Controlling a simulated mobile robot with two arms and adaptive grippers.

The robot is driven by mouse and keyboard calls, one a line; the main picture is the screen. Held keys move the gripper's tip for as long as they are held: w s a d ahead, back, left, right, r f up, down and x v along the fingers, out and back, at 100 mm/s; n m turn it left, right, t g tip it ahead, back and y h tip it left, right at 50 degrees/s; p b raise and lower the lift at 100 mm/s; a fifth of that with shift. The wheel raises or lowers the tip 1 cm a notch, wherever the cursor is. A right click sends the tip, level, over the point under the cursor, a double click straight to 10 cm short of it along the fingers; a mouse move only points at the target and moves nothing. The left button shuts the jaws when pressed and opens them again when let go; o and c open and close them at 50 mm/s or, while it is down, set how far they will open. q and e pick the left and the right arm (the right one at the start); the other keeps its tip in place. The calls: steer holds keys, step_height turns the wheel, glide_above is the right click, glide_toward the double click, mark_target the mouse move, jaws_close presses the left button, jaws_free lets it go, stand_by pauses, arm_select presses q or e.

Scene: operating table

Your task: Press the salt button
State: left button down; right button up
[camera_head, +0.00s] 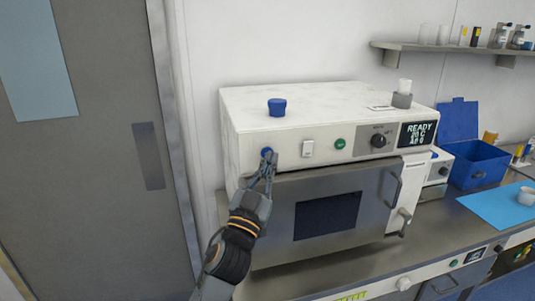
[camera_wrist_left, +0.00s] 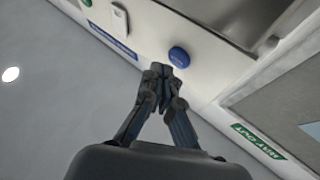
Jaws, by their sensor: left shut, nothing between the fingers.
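A white machine (camera_head: 300,107) with a steel door stands on the counter. On its front panel are a blue round button (camera_head: 267,153), a white switch (camera_head: 308,148) and a green button (camera_head: 340,143). No salt label is readable, so I cannot tell which is the salt button. My left gripper (camera_head: 267,162) is shut and empty, its fingertips at the blue button. In the left wrist view the fingertips (camera_wrist_left: 160,71) point up close beside the blue button (camera_wrist_left: 179,57); I cannot tell if they touch it. My right gripper is not in view.
A black knob (camera_head: 379,140) and a display (camera_head: 418,134) reading READY are on the machine's right side. A blue cap (camera_head: 277,107) and a grey holder (camera_head: 402,100) stand on top. A blue open box (camera_head: 478,160) stands farther right. A grey door (camera_head: 95,180) is at left.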

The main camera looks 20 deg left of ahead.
arm_select(q)
steer(key=shift+w+a, duration=0.1)
stand_by(0.4)
steer(key=shift+w+a, duration=0.15)
steer(key=shift+w, duration=0.1)
steer(key=shift+w+a, duration=0.25)
steer(key=shift+w, duration=0.05)
stand_by(0.7)
steer(key=shift+s+d, duration=0.1)
stand_by(0.3)
steer(key=shift+s+d, duration=0.4)
steer(key=shift+s, duration=0.15)
steer(key=shift+s+d, duration=0.7)
steer(key=shift+s, duration=0.35)
steer(key=shift+s+d, duration=0.7)
steer(key=shift+s, duration=0.35)
